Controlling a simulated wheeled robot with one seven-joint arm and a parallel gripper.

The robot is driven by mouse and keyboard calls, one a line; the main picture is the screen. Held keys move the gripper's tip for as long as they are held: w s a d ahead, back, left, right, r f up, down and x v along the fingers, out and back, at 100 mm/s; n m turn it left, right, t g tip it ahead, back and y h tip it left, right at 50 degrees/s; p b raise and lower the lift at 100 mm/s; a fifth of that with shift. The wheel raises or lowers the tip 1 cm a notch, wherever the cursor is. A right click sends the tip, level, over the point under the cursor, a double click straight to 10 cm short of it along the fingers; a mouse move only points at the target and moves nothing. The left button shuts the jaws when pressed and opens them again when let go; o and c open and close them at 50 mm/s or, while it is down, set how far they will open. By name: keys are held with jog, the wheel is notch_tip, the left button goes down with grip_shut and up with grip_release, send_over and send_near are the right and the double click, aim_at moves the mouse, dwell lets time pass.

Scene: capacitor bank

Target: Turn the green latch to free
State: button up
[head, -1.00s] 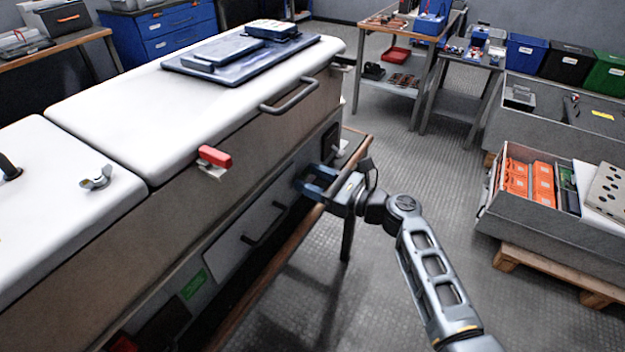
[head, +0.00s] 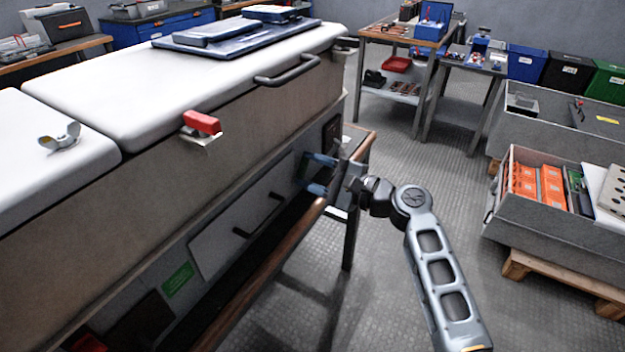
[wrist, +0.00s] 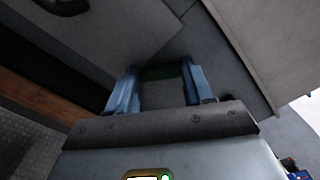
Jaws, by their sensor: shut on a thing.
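My gripper (head: 317,174) is at the right end of the cabinet's front, below the white lids. In the wrist view, its two blue fingers (wrist: 160,74) stand on either side of a dark green piece, the green latch (wrist: 160,72), and are shut on it. Only a narrow strip of the latch shows between the fingertips. In the head view the fingers and shadow hide it, and I cannot tell its angle.
A red latch (head: 203,124) sits on the cabinet's upper front edge. A grey bar handle (head: 287,74) is on the lid and a dark handle (head: 255,220) is on the front panel. A wooden-edged ledge (head: 262,262) runs below.

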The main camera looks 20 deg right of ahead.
jog(key=n+b, duration=0.3)
jog(key=shift+f+n, duration=0.3)
jog(key=shift+n+b, duration=1.2)
jog(key=shift+n, duration=0.3)
jog(key=shift+r, duration=0.1)
jog(key=o, duration=1)
jog(key=shift+o, duration=0.2)
jog(key=shift+s+r, duration=0.1)
jog(key=v, duration=0.7)
jog(key=shift+s+d, duration=0.2)
jog(key=shift+s, duration=0.05)
